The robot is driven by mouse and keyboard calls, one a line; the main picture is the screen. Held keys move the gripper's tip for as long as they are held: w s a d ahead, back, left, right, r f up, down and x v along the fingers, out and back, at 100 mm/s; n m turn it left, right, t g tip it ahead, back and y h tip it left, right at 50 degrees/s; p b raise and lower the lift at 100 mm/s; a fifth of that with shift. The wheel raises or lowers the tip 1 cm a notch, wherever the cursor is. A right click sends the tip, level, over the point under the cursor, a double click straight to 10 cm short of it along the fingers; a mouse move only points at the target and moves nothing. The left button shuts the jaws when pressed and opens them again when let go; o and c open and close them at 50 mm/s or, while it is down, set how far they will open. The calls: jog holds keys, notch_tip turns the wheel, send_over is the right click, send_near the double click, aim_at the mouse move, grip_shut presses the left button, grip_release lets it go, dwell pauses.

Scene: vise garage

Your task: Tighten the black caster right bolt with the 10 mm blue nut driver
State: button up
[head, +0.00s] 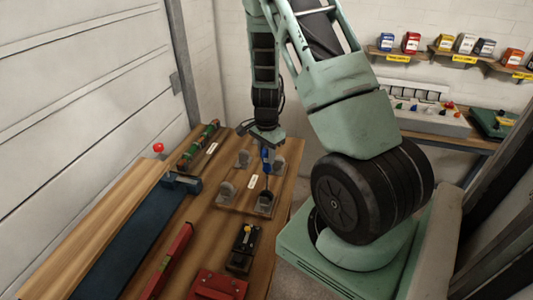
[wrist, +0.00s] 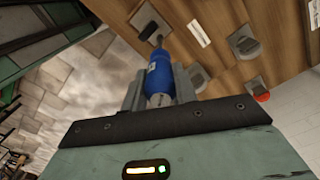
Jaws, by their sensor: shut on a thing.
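My gripper (head: 266,143) is shut on the blue nut driver (wrist: 158,78), whose handle sits between the two fingers in the wrist view. The blue handle also shows in the head view (head: 265,157), under the gripper. The driver's thin shaft points down toward the near right caster (head: 265,201) on the wooden board. In the wrist view the shaft's end is close to a dark caster (wrist: 145,20); I cannot tell whether it touches a bolt. The bolt itself is too small to make out.
Other grey casters (head: 226,190) stand on the board around a white label (head: 252,182). A black device (head: 243,246), a red case (head: 217,285), a red level (head: 168,262) and a long dark blue bar (head: 135,235) lie nearby on the bench.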

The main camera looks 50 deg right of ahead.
jog(key=shift+f, duration=0.15)
jog(key=shift+f+b, duration=0.75)
jog(key=shift+f, duration=0.05)
dwell(0.5)
jog(key=m, duration=0.5)
jog(key=shift+w+m, duration=0.1)
jog(key=shift+m, duration=0.3)
jog(key=m, duration=1.3)
jog(key=shift+d, duration=0.1)
jog(key=m, duration=0.6)
jog(key=shift+d+m, duration=0.1)
jog(key=shift+m, duration=0.2)
